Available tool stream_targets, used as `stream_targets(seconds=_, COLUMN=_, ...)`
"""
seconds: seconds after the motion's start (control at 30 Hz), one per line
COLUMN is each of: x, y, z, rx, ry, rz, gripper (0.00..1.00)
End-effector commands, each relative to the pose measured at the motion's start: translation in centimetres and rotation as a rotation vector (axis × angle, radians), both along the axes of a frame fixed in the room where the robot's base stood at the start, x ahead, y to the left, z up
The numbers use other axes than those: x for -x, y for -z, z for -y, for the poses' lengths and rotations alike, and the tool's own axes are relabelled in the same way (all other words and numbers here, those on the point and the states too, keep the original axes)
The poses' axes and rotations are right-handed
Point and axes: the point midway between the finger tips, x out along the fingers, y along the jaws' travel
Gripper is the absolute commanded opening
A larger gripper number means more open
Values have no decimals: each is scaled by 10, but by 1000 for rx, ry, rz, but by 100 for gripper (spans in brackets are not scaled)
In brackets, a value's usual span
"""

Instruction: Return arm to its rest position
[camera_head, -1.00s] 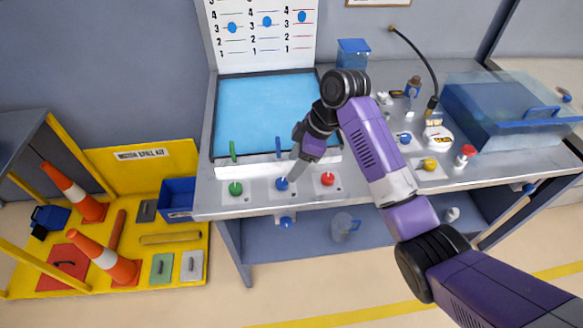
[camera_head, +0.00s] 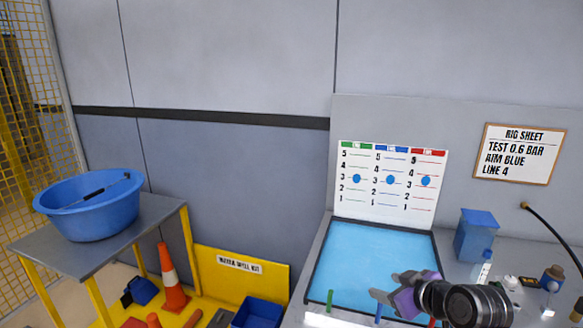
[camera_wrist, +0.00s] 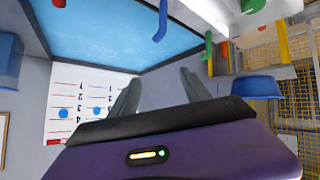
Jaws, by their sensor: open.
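My gripper (camera_head: 384,284) shows at the lower right in the head view, in front of the blue liquid tray (camera_head: 372,262) on the bench. Its fingers point left in the picture. In the wrist view, the two grey fingers (camera_wrist: 160,92) stand apart with nothing between them. Most of my arm is outside the head view, with the wrist joint cut near the bottom edge. The gauge board (camera_head: 390,180) stands behind the tray, with a blue marker in each column.
A blue basin (camera_head: 95,208) sits on a yellow-legged stand at left. A yellow spill-kit station with an orange cone (camera_head: 172,283) is on the floor. A blue-lidded container (camera_head: 476,240) and a black hose (camera_head: 553,236) are at right. A rig sheet (camera_head: 519,153) hangs on the wall.

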Motion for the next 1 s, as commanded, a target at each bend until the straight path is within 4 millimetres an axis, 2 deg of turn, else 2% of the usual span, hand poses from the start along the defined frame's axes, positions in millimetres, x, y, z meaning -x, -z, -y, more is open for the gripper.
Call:
stream_targets(seconds=0.17, x=25, y=7, z=-12, rx=-152, ry=163, rz=179, gripper=56)
stream_targets(seconds=0.37, x=78, y=14, z=-17, rx=-289, ry=311, rz=338, gripper=56)
stream_targets(seconds=0.57, x=148, y=20, z=-19, rx=-381, ry=419, rz=455, gripper=56)
stream_targets(seconds=0.7, x=202, y=21, z=-19, rx=-415, ry=471, rz=517, gripper=56)
stream_targets(seconds=1.0, x=320, y=13, z=-20, rx=-429, ry=516, rz=590, gripper=56)
